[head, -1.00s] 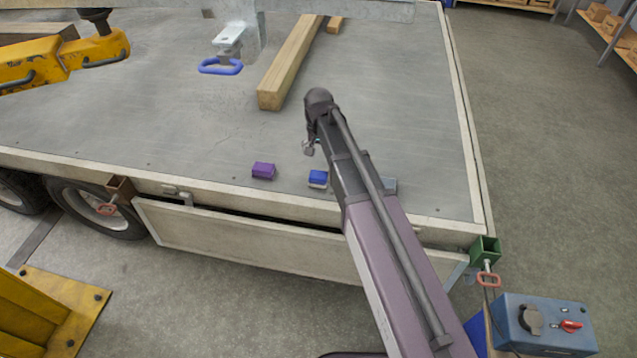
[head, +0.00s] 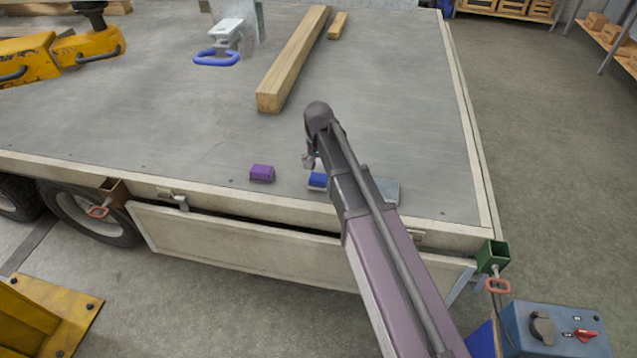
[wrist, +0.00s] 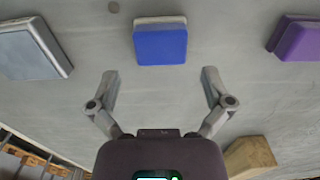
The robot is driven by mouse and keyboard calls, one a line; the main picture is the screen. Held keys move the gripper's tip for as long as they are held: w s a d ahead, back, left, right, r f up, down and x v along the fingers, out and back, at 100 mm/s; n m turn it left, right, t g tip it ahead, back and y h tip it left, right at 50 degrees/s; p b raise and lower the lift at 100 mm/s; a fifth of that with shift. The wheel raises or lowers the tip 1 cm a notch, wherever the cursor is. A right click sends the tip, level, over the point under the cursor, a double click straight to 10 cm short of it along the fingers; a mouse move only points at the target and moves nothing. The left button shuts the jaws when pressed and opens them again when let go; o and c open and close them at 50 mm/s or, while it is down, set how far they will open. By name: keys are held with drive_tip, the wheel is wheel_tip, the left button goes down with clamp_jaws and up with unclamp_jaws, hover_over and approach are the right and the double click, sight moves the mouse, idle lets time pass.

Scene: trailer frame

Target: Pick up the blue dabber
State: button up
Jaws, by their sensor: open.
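The blue dabber (head: 317,180) lies on the grey trailer deck near its front edge, partly covered by my arm in the head view. In the wrist view the blue dabber (wrist: 160,43) is a blue block with a pale edge, centred ahead of the fingertips and apart from them. My gripper (wrist: 160,85) is open and empty, its two fingers spread a little wider than the dabber. In the head view my gripper is mostly hidden behind my arm.
A purple dabber (head: 262,173) and a grey dabber (head: 388,191) lie on either side of the blue one. The deck (head: 200,130) between is clear.

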sight(318, 177)
drive_tip(key=shift+f, duration=0.1)
drive_tip(key=shift+w+f+b, duration=0.2)
drive_tip(key=shift+f+b, duration=2.3)
drive_tip(key=shift+b, duration=0.15)
drive_tip(key=c, duration=0.9)
drive_tip(key=shift+r, duration=0.15)
wheel_tip(318, 177, up, 4)
drive_tip(key=p, duration=0.4)
drive_tip(key=shift+f, duration=0.2)
drive_tip(key=s+d+r+p, duration=0.1)
drive_tip(key=s+d, duration=0.3)
drive_tip(key=s, duration=1.1)
drive_tip(key=shift+s+d, duration=0.15)
drive_tip(key=shift+s, duration=0.05)
